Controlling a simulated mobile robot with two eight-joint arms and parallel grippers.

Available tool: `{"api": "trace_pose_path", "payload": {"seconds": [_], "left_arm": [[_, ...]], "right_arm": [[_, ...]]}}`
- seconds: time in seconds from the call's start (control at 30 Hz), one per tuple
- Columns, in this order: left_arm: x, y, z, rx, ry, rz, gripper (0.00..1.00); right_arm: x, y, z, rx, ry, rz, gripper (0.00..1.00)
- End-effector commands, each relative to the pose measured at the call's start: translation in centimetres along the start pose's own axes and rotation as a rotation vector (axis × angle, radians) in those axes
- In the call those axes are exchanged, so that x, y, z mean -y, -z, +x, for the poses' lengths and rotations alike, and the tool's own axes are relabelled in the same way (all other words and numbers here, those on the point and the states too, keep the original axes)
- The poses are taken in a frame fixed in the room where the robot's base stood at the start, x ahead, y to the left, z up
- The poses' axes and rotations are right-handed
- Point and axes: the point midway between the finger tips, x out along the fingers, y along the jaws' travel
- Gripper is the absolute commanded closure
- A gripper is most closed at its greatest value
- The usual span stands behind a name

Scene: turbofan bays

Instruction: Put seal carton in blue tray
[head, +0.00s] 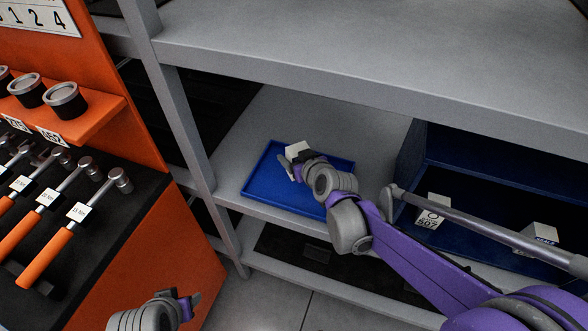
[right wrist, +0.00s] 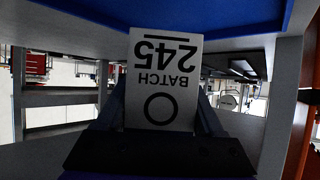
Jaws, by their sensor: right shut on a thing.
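A white carton (head: 298,149) is between the fingers of my right gripper (head: 290,168), over the blue tray (head: 262,189) on the shelf. In the right wrist view the carton (right wrist: 164,80) shows an upside-down label reading BATCH 245 and a ring mark. The fingers are shut on its sides. The blue tray (right wrist: 215,18) fills the top of that view. I cannot tell whether the carton touches the tray floor. My left gripper (head: 186,297) is low at the bottom left, away from the shelf; its fingers are too unclear to judge.
A dark blue bin (head: 470,160) on the right holds a white carton marked S07 (head: 432,212) and another with a blue label (head: 540,237). A grey upper shelf (head: 370,55) overhangs the tray. An upright post (head: 185,115) stands left, beside an orange tool rack (head: 110,90).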

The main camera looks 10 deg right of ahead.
Motion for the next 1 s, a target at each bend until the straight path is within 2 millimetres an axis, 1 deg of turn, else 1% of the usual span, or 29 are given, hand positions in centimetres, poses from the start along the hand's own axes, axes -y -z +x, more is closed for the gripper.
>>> {"api": "trace_pose_path", "payload": {"seconds": [0.03,0.17,0.4,0.5,0.7,0.83,0.87,0.9,1.0], "left_arm": [[0.0,-0.1,0.2,0.001,0.000,0.000,0.50],[0.0,-0.2,0.4,0.001,0.000,0.000,0.50],[0.0,-0.6,1.1,0.004,0.000,0.000,0.50],[0.0,-0.6,1.1,0.004,0.000,0.000,0.50],[0.0,-0.6,1.1,0.004,0.000,0.000,0.50],[0.0,-0.8,1.4,0.005,0.000,0.000,0.50],[0.0,-0.7,1.3,0.005,0.000,0.000,0.50],[0.0,-0.7,1.3,0.005,0.000,0.000,0.50],[0.0,-0.7,1.3,0.004,0.000,0.000,0.50]], "right_arm": [[0.0,-0.8,0.4,0.000,0.000,0.000,0.89],[0.0,-1.7,0.9,0.000,0.000,0.000,0.89],[0.0,-4.5,2.5,0.000,0.000,0.000,0.89],[0.0,-4.8,2.6,0.000,0.000,0.000,0.89],[0.0,-4.8,2.6,0.000,0.000,0.000,0.89],[0.0,-5.1,2.8,0.000,0.000,0.000,0.89],[0.0,-5.0,2.7,0.000,0.000,0.000,0.25],[0.0,-5.0,2.7,0.000,0.000,0.000,0.18],[0.0,-5.0,2.7,0.000,0.000,0.000,0.00]]}}
